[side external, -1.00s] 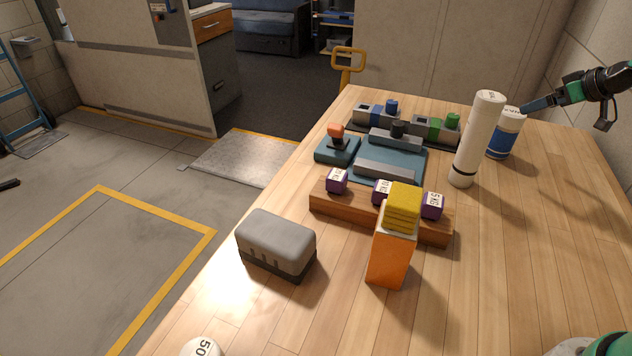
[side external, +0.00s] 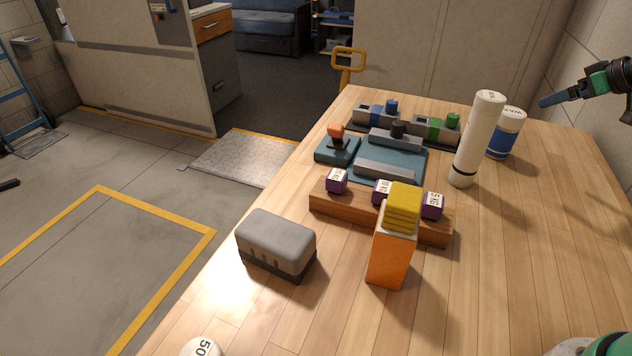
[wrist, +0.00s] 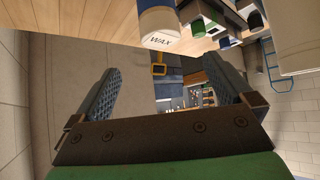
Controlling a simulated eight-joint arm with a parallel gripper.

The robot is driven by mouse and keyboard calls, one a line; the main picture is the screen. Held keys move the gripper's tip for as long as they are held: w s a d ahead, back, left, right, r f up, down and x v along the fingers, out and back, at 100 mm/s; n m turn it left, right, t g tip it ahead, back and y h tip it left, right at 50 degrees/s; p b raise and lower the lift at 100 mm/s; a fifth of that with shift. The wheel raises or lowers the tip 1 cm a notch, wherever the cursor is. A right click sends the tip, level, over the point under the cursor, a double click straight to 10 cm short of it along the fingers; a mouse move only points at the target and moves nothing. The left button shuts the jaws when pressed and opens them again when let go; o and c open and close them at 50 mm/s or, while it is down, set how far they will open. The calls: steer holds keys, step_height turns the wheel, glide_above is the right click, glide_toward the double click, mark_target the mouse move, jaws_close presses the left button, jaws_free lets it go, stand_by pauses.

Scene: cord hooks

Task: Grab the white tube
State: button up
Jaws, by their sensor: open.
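The white tube (side external: 476,140) stands upright on the wooden table in the side external view, with a dark band near its base. A shorter white-and-blue canister (side external: 503,135) stands just behind it to the right; it shows in the wrist view as a canister marked WAX (wrist: 161,30). My gripper (side external: 543,101) is up at the right, above table height and apart from both. In the wrist view my gripper (wrist: 163,66) has its fingers spread wide with nothing between them. I cannot clearly tell the tube in the wrist view.
A blue-grey tray assembly (side external: 400,160) with blocks lies left of the tube. In front are a wooden rail (side external: 325,203) with purple cubes, an orange block (side external: 388,262) topped with yellow, and a grey box (side external: 276,243). The table (side external: 530,260) is clear at right.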

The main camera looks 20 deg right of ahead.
stand_by(0.3)
step_height(320, 180, up, 5)
steer(key=n+t+y, duration=0.4)
steer(key=t+y, duration=0.3)
steer(key=t, duration=0.1)
glide_above(478, 103)
steer(key=s+d, duration=0.3)
steer(key=s, duration=0.1)
steer(key=shift+h, duration=0.3)
steer(key=shift+w+a+f, duration=0.2)
steer(key=shift+w+f, duration=0.7)
steer(key=shift+f, duration=0.2)
steer(key=shift+w+a+f, duration=0.2)
steer(key=shift+w+f, duration=0.65)
steer(key=shift+f, duration=0.25)
steer(key=shift+w+a+f, duration=0.2)
steer(key=shift+w+f, duration=0.7)
steer(key=shift+f, duration=0.2)
jaws_close()
